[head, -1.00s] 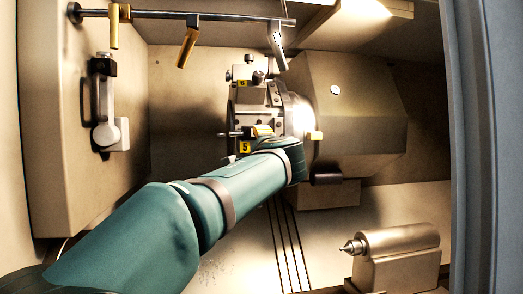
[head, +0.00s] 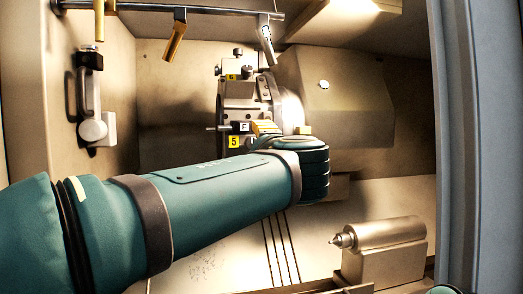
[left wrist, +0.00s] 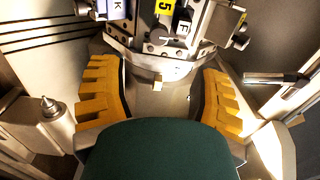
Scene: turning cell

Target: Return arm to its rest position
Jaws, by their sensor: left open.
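My left arm (head: 215,200) reaches in from the left, across the machine's interior. Its wrist is in front of the tool turret (head: 250,95), and my left gripper (head: 285,130) is mostly hidden behind it, with only bits of yellow finger showing. In the left wrist view, my left gripper (left wrist: 160,100) has its two yellow fingers wide apart with nothing held between them. The turret (left wrist: 165,40) shows beyond the fingertips, with labels 5, F and K. A gap or contact between fingers and turret cannot be told. My right gripper is not in view.
A tailstock with a pointed centre (head: 385,245) stands at lower right. A rail (head: 200,12) with hanging nozzles runs along the top. A bracket (head: 93,110) is on the left wall. The grey door frame (head: 480,150) borders the right. The floor below the arm looks clear.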

